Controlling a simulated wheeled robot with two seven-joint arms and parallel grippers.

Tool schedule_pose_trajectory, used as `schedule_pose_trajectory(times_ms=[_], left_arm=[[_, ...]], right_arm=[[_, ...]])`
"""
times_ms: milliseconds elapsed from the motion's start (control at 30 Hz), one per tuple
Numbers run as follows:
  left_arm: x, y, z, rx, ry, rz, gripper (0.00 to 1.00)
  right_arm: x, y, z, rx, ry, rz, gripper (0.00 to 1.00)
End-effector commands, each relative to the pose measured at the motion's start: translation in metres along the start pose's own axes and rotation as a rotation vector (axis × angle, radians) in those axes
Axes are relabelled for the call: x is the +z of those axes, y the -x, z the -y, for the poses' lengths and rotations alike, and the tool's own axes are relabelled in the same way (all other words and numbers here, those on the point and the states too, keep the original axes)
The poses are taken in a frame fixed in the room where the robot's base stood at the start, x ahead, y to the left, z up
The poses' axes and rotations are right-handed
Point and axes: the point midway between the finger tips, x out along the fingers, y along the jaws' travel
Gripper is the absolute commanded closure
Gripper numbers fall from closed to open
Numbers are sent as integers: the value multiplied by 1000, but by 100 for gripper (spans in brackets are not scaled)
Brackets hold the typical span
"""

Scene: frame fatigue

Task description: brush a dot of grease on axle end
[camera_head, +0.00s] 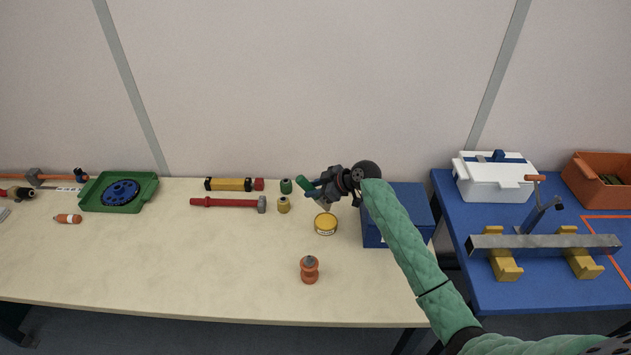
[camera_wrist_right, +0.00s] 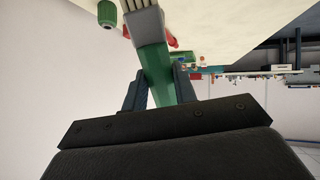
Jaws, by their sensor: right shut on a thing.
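My right gripper (camera_head: 318,187) is above the table, just behind the yellow tin in the picture. It is shut on a brush with a green handle (camera_head: 304,184). In the right wrist view the green handle (camera_wrist_right: 155,65) runs between the two fingers (camera_wrist_right: 158,90), with a grey ferrule (camera_wrist_right: 146,24) beyond; the bristle tip is partly out of frame. The round yellow tin (camera_head: 325,224) stands on the table, apart from my gripper. An orange, spool-like piece with a grey top (camera_head: 310,269) stands upright nearer the front; I cannot tell whether it is the axle end. My left gripper is not in view.
A blue box (camera_head: 408,198) is behind my right forearm. A red hammer (camera_head: 225,203), a yellow-black bar (camera_head: 232,184), small green and yellow pots and a green tray (camera_head: 140,201) lie left. A blue table (camera_head: 468,284) holds a metal beam (camera_head: 545,241). The front-left tabletop is clear.

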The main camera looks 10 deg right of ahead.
Motion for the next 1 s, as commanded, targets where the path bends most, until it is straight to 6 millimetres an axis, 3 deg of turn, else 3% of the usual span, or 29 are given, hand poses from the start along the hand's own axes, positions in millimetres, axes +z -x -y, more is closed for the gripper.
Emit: schedule_pose_trajectory(times_ms=[233,1000], left_arm=[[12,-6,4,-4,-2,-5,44],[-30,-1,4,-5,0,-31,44]], right_arm=[[6,-2,-8,3,4,-41,95],[51,-34,2,2,4,-38,95]])
